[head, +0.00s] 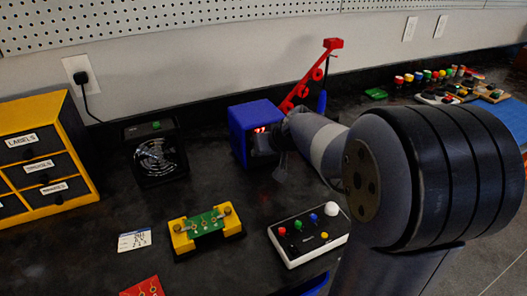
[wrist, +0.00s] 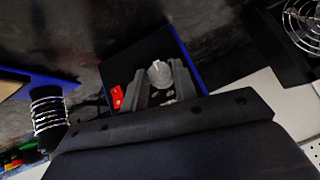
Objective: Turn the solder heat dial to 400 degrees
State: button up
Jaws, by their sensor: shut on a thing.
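The blue solder station (head: 250,123) stands at the back of the black bench, with its front turned toward me. Red lit digits (head: 260,130) show on its front, partly covered by my arm and too small to read. In the wrist view, the station's dark front has a blue edge (wrist: 189,66), a pale grey dial (wrist: 160,73) and a small red part (wrist: 117,97). My gripper (wrist: 161,80) is shut on the dial, one finger on each side. The dial's pointer and any scale marks cannot be made out. In the head view my arm hides the dial.
A black fan (head: 156,152) stands left of the station. A yellow holder with a green board (head: 205,223) and a white-edged button box (head: 308,235) lie in front. A red stand (head: 310,80) rises behind. A coil holder (wrist: 47,112) is beside the station.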

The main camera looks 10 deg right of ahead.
jog(key=shift+r, duration=0.1)
jog(key=o, duration=0.7)
jog(key=p+v, duration=0.1)
jog(key=v, duration=0.9)
jog(key=shift+s+r, duration=0.25)
jog(key=b+x, duration=0.1)
jog(key=x, duration=1)
jog(key=shift+d, duration=0.1)
jog(key=shift+s+r, duration=0.1)
